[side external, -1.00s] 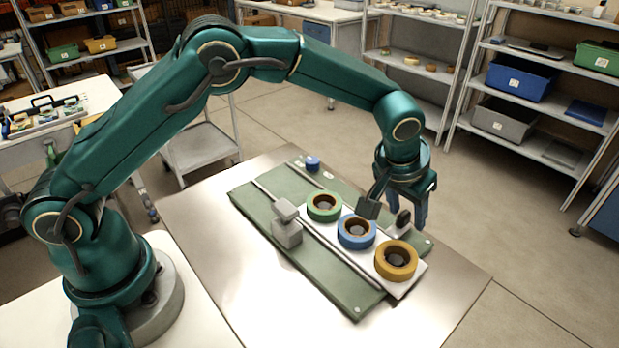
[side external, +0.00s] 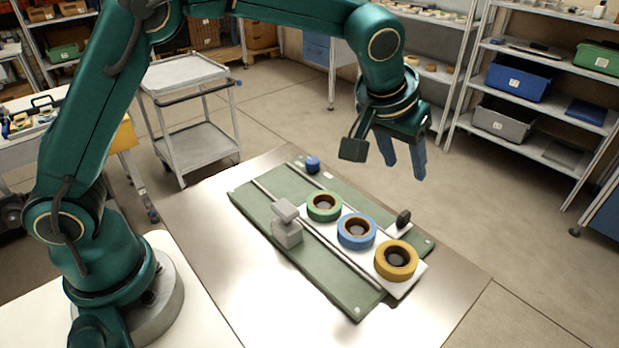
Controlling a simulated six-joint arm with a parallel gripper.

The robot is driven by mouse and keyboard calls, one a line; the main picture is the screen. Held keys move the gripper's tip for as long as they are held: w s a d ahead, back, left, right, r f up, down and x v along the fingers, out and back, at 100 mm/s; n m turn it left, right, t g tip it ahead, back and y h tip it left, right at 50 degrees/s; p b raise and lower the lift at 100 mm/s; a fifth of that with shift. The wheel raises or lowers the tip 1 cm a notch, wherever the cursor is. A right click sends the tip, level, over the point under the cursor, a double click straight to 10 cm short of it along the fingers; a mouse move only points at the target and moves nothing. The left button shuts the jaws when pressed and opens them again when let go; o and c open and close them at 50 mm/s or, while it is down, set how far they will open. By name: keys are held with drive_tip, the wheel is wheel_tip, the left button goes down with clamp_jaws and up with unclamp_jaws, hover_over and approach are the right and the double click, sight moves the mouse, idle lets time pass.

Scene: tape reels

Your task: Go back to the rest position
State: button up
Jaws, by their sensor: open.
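My gripper (side external: 402,158) hangs in the air above the far right side of the work table, fingers pointing down. It is open and empty, with a gap between its two blue-grey fingers. Below it a green tape reel (side external: 324,215), a blue tape reel (side external: 372,237) and a yellow tape reel (side external: 408,273) lie flat in a row on a white plate (side external: 399,293). The plate lies on a green board (side external: 262,222) with metal rails. The gripper is clear of all the reels.
A grey block-shaped fixture (side external: 287,230) stands on the board left of the reels. A small dark knob (side external: 403,218) stands at the right edge and a blue knob (side external: 312,164) at the far end. The metal table (side external: 215,275) is bare around the board.

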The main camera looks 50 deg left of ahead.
drive_tip(key=s+a+r+n+t, duration=0.1)
drive_tip(key=s+a+r+t, duration=0.1)
drive_tip(key=s+a+r, duration=0.85)
drive_tip(key=s+f+m+g, duration=0.2)
drive_tip(key=s+f, duration=0.6)
drive_tip(key=s, duration=0.5)
drive_tip(key=shift+s+a, duration=0.15)
drive_tip(key=shift+a, duration=0.1)
